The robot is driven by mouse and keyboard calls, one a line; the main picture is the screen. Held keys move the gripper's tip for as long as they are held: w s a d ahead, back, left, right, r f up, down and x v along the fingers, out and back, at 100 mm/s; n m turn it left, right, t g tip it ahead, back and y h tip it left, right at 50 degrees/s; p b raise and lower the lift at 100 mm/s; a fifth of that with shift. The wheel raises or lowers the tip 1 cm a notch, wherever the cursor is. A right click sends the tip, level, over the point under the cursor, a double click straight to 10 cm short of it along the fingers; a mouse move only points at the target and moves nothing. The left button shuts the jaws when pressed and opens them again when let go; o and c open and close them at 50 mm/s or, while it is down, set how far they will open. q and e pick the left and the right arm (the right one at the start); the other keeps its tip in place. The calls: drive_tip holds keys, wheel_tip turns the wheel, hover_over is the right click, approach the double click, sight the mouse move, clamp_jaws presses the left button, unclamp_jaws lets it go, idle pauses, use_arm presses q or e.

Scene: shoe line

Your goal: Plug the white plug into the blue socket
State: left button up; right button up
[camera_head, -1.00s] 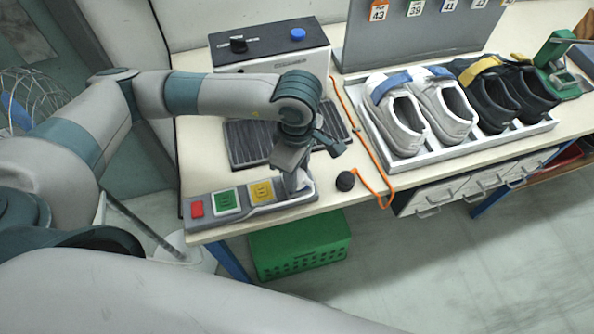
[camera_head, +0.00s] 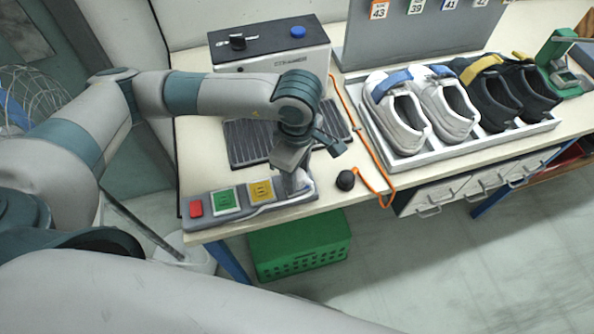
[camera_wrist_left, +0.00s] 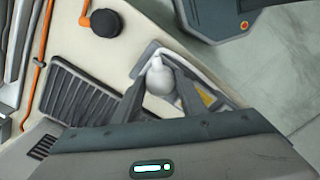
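The white plug (camera_wrist_left: 160,79) is a small rounded piece between the two fingers of my left gripper (camera_wrist_left: 161,84) in the left wrist view. The fingers press in on both its sides. In the head view my left gripper (camera_head: 294,172) is over the right end of a grey socket strip (camera_head: 286,211), and a little of the plug's white shows under it. The strip has red, green and yellow sections. I see no blue socket; the right end of the strip is mostly hidden by the gripper. I cannot tell whether the plug is seated. My right gripper is out of view.
A black knob (camera_head: 345,180) and an orange cable (camera_head: 372,160) lie right of the strip. Behind are a dark ribbed mat (camera_head: 247,143) and a control box (camera_head: 270,45). A white shoe tray (camera_head: 455,152) stands to the right. A green crate (camera_head: 300,247) is below the table.

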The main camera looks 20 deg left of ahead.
use_arm(q)
drive_tip(key=o, duration=0.3)
drive_tip(key=shift+r+b, duration=0.3)
drive_tip(key=shift+r, duration=0.5)
wheel_tip(320, 180, up, 16)
drive_tip(key=b, duration=0.3)
drive_tip(key=shift+f+b, duration=0.1)
drive_tip(key=shift+b, duration=0.25)
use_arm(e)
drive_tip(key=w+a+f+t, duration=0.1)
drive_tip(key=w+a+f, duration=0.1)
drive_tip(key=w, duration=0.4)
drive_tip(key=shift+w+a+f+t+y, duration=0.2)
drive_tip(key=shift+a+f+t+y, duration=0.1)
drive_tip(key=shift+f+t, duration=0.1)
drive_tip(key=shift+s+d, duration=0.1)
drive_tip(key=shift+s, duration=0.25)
